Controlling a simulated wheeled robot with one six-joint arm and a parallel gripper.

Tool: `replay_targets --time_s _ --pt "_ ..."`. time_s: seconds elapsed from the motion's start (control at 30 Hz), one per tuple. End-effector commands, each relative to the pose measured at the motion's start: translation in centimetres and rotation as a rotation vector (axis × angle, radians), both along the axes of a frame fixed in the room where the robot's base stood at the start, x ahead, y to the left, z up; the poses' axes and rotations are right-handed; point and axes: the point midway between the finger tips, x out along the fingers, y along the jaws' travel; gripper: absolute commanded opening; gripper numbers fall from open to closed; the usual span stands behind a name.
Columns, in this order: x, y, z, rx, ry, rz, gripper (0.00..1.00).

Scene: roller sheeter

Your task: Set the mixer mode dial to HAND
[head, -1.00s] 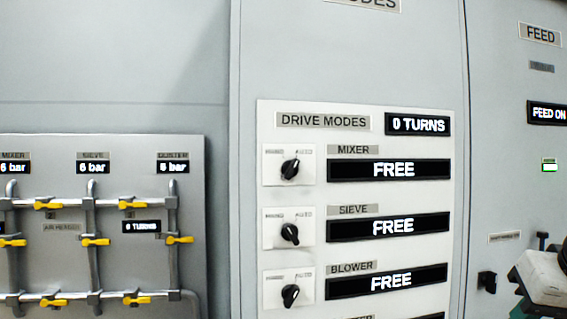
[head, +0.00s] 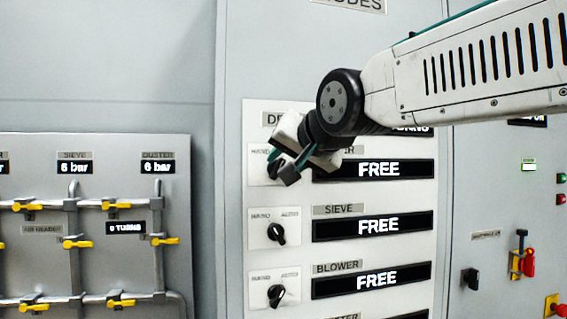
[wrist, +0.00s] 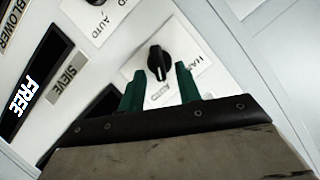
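The mixer mode dial is a black knob (wrist: 158,62) on a white plate marked HAND and AUTO. In the head view its plate (head: 256,178) is partly covered by my gripper (head: 281,165). In the wrist view the green fingers of my gripper (wrist: 157,72) are open, one on each side of the knob. I see gaps between the fingers and the knob; whether the tips reach past its face is unclear. The mixer display (head: 378,169) reads FREE.
The sieve dial (head: 277,234) and blower dial (head: 276,295) sit below on the same panel, with displays reading FREE. At left is a pipe panel (head: 110,270) with yellow valve handles.

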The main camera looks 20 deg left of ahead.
Motion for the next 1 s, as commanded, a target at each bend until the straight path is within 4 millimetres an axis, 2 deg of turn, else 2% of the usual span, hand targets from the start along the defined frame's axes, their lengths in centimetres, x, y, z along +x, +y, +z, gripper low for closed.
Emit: replay_targets --time_s 0.13,0.4,0.5,0.53,1.0 --pt "0.74 0.64 -0.38 -0.001 0.001 0.000 0.34" --pt "0.83 0.71 -0.40 -0.001 0.000 -0.001 0.34" --pt "0.81 0.71 -0.41 -0.001 0.000 -0.001 0.06" --pt "0.81 0.71 -0.41 -0.001 0.000 -0.001 0.00" --pt "0.68 0.86 -0.34 -0.059 -0.036 0.002 0.00"
